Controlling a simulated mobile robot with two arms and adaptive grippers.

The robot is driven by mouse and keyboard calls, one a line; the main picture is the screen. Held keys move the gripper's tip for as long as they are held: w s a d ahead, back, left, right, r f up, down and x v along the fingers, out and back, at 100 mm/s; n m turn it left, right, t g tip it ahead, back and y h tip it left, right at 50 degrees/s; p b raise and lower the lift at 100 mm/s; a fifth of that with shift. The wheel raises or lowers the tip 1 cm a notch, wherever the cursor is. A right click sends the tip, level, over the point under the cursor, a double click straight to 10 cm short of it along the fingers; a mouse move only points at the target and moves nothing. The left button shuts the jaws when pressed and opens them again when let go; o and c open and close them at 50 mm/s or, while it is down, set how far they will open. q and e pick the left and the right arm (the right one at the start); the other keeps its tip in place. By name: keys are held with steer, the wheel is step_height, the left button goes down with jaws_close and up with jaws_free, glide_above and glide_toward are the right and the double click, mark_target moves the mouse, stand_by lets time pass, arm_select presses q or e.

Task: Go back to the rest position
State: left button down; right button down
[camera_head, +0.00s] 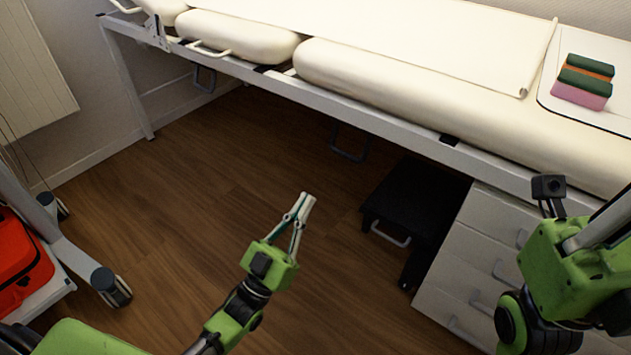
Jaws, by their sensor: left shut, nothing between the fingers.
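My left gripper (303,203) is shut and empty. It is held over the wooden floor, in front of the examination bed, and touches nothing. My left arm comes in from the lower left. My right arm, green and black, stands at the right edge, in front of the drawer cabinet. Its fingers are not clearly in view.
The cream examination bed (400,92) spans the back on a white frame. Colored blocks (585,82) sit on a white tray (551,96). A black step stool (417,205) and white drawers (470,262) stand below. A wheeled cart with a red case (22,262) is left. Open floor (215,180) lies between.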

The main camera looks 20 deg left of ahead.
arm_select(q)
steer(key=shift+v, duration=0.85)
steer(key=shift+r, duration=0.15)
